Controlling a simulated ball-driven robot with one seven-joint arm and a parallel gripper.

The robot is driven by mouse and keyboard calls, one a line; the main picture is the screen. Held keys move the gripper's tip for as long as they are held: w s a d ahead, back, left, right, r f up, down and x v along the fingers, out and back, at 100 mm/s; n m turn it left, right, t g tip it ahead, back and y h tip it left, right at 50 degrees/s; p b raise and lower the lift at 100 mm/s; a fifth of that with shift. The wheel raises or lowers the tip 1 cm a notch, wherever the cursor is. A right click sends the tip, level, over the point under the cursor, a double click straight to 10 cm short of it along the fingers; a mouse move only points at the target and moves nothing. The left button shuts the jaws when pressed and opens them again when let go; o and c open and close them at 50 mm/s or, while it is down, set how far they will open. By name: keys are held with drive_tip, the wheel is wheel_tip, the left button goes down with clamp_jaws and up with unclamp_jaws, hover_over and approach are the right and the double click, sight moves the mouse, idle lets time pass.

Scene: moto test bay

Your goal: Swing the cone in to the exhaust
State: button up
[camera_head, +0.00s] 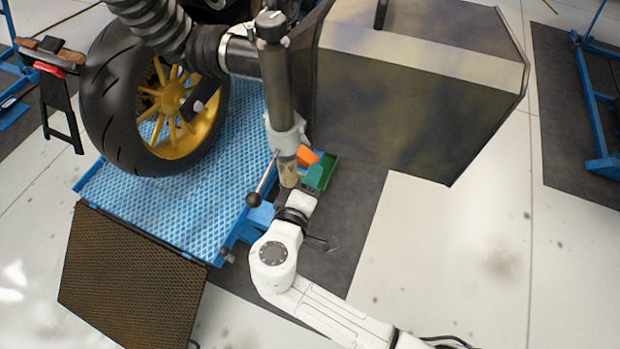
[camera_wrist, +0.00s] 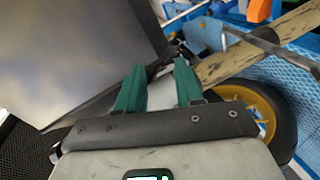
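A large flared grey hood (camera_head: 410,95), which looks to be the cone, hangs right of a grey post (camera_head: 277,90). A black ribbed hose (camera_head: 150,22) joins it behind the post. Its flat side fills the left of the wrist view (camera_wrist: 75,50). A lever with a black ball knob (camera_head: 254,199) sticks out from the post's collar. I cannot make out the exhaust for certain. In the wrist view, my gripper (camera_wrist: 160,66) has its green fingers apart beside the post's worn part (camera_wrist: 255,55). A pale patch shows between them; I see no clear grip. The head view hides the fingers.
The motorcycle's rear wheel (camera_head: 170,105) with gold spokes stands on a blue textured platform (camera_head: 185,205). A brown mesh panel (camera_head: 125,280) slopes off its front. Orange (camera_head: 306,156) and green (camera_head: 322,171) bins sit near the post's foot. Open floor (camera_head: 450,260) lies to the right.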

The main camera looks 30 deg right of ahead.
drive_tip(key=shift+a, duration=0.25)
clamp_jaws()
idle(0.7)
drive_tip(key=c, duration=0.6)
unclamp_jaws()
drive_tip(key=o, duration=0.6)
drive_tip(key=shift+s, duration=0.1)
drive_tip(key=b+v, duration=0.1)
drive_tip(key=v, duration=0.9)
drive_tip(key=shift+s+a, duration=0.25)
drive_tip(key=shift+s, duration=0.05)
drive_tip(key=shift+r, duration=0.1)
